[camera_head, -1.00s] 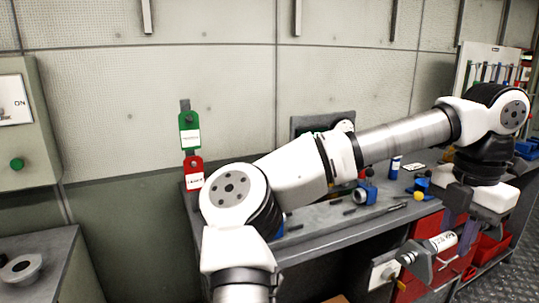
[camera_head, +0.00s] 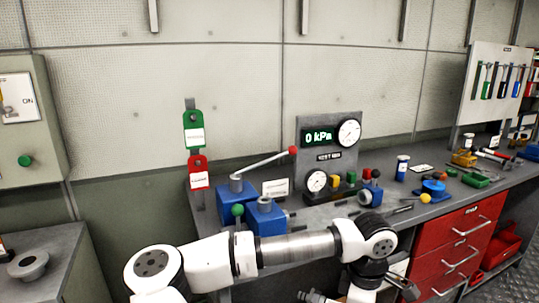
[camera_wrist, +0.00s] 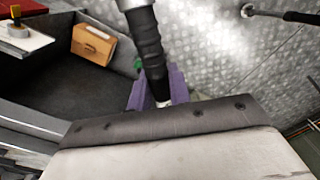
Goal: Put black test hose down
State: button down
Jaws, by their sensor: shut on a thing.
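The black test hose (camera_wrist: 150,55) shows in the wrist view as a thick, ridged black piece with a grey sleeve at its upper end. My gripper (camera_wrist: 158,88) has its purple fingers shut around the lower end of the hose. A black piece with a metal fitting (camera_wrist: 265,13) lies at the upper right of the wrist view; I cannot tell whether it belongs to the same hose. In the head view my arm reaches low across the front of the bench (camera_head: 425,208), and my gripper is not clear at the bottom edge.
The test unit (camera_head: 312,125) reads 0 kPa and stands at the back, beside a blue pump (camera_head: 236,200) with a red-knobbed lever. Small parts clutter the bench top. Red drawers (camera_head: 459,222) are below at right. An orange-brown box (camera_wrist: 92,44) shows in the wrist view.

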jog(key=w+a+f+m, duration=0.1)
jog(key=a+f+m, duration=0.3)
jog(key=f, duration=0.6)
jog(key=w+a+f+m, duration=0.1)
jog(key=a+f+m, duration=0.3)
jog(key=a+f, duration=0.4)
jog(key=w+a+f+m, duration=0.1)
jog(key=a+f+m, duration=0.4)
jog(key=f, duration=0.9)
jog(key=shift+w+a+f, duration=0.25)
jog(key=shift+w+a, duration=0.15)
jog(key=shift+a, duration=0.25)
